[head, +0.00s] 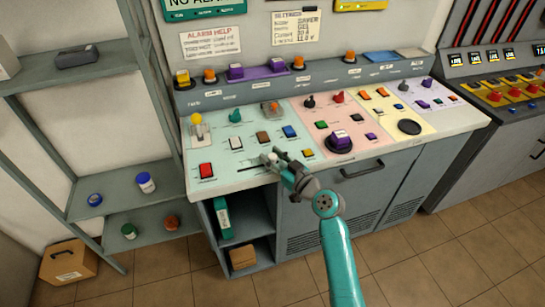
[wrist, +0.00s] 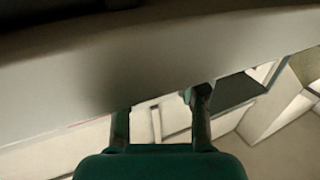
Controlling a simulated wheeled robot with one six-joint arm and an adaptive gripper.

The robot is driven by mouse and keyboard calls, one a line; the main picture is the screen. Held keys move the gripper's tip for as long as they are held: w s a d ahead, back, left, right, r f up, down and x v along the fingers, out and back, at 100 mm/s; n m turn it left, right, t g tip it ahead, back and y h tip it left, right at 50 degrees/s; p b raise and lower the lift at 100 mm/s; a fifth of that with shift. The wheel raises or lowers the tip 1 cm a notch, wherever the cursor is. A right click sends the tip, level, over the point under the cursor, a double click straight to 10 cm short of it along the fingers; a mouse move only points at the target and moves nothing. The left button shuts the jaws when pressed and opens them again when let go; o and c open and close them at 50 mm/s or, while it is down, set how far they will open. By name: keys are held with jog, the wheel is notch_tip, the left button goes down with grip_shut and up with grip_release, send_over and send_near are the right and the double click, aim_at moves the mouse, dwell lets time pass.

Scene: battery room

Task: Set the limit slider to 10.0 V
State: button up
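The limit slider appears to be the dark slot (head: 250,168) at the front edge of the pale green panel, with a small light knob (head: 270,158) near its right end. My gripper (head: 285,155) is low over the panel's front edge, right beside or at this knob; contact cannot be told. In the wrist view my gripper (wrist: 160,107) shows two dark fingers set apart, with a gap between them. A large pale grey surface fills the top of that view and hides the fingertips. The slider's scale is too small to read.
A red button (head: 206,170), white button (head: 236,143) and brown switch (head: 263,137) stand near the slider on the panel. A pink panel with a large purple-topped knob (head: 339,140) lies to the right. Shelves (head: 150,215) stand left, and a box (head: 68,263) is on the floor.

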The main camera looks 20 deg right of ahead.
aim_at(242, 170)
grip_shut()
jog(key=a, duration=0.9)
jog(key=shift+a, duration=0.15)
jog(key=shift+o, duration=2.4)
grip_release()
jog(key=shift+a, duration=0.15)
jog(key=v, duration=1.2)
jog(key=shift+f, duration=0.1)
